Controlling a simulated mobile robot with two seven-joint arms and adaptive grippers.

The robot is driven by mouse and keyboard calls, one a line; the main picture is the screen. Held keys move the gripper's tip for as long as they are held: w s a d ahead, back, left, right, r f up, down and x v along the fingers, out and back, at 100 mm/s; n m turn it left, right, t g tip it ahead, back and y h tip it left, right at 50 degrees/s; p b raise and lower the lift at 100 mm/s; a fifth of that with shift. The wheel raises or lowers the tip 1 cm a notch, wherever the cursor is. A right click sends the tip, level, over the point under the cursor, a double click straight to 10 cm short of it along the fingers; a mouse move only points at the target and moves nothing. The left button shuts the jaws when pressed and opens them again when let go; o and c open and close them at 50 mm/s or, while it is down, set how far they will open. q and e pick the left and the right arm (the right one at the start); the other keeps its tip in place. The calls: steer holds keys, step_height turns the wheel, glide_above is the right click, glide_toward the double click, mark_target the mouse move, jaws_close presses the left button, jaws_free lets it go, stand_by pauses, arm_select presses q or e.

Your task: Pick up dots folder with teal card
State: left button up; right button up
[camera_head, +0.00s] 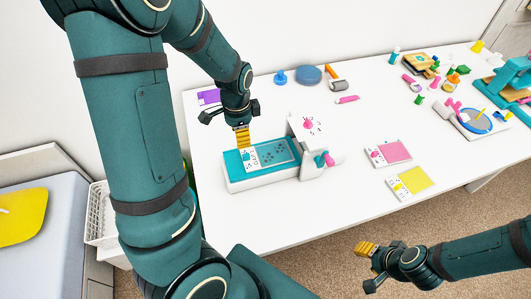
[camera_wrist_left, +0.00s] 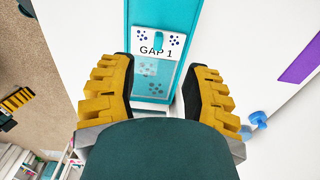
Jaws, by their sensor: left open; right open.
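The dots folder (camera_head: 250,161) lies on the teal bed of a white embossing machine (camera_head: 312,130). Its white label has dark dots and reads like "GAP 1" in the left wrist view (camera_wrist_left: 160,42), with a small teal mark. A teal dotted panel, apparently its card (camera_head: 278,152), extends from the label. My left gripper (camera_head: 243,138) is just above the folder's label end, fingers pointing down. In the left wrist view its yellow fingers (camera_wrist_left: 159,78) stand open on either side of the folder, with nothing between them. My right gripper (camera_head: 366,248) is open and empty, beyond the table's front edge.
Pink (camera_head: 394,151) and yellow (camera_head: 413,180) cards with dotted white labels lie right of the machine. A purple card (camera_head: 209,97) lies behind my left gripper. Several small tools and a teal machine (camera_head: 512,80) fill the far right. The table (camera_head: 270,220) is bare in front.

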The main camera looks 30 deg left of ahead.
mark_target(243, 155)
arm_select(q)
step_height(243, 155, down, 11)
steer(key=shift+r+b, duration=0.1)
steer(key=shift+b, duration=0.95)
jaws_close()
